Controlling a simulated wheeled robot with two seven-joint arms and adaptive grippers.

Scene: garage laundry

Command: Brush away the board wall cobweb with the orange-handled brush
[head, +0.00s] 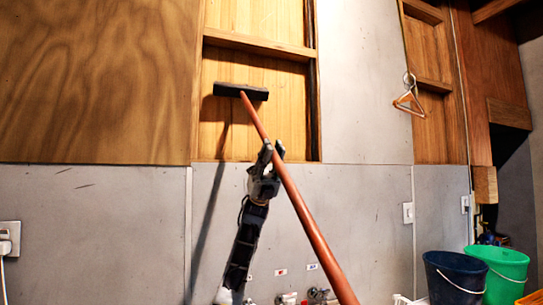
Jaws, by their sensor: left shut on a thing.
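The orange-handled brush (306,222) slants up and to the left across the middle of the head view. Its dark, wide head (240,91) is raised in front of the light board wall (262,120) in the framed recess, below a horizontal wooden rail. I cannot tell whether the head touches the boards. My left gripper (270,153) is shut on the orange handle below the head. No cobweb can be made out; any part behind the brush head is hidden. My right gripper is not in view.
A dark blue bucket (455,279) and a green bucket (499,272) stand at the lower right. Wooden hangers (409,102) hang on the wall at right. Taps (288,298) show at the bottom, and an outlet (9,238) with a plug at left.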

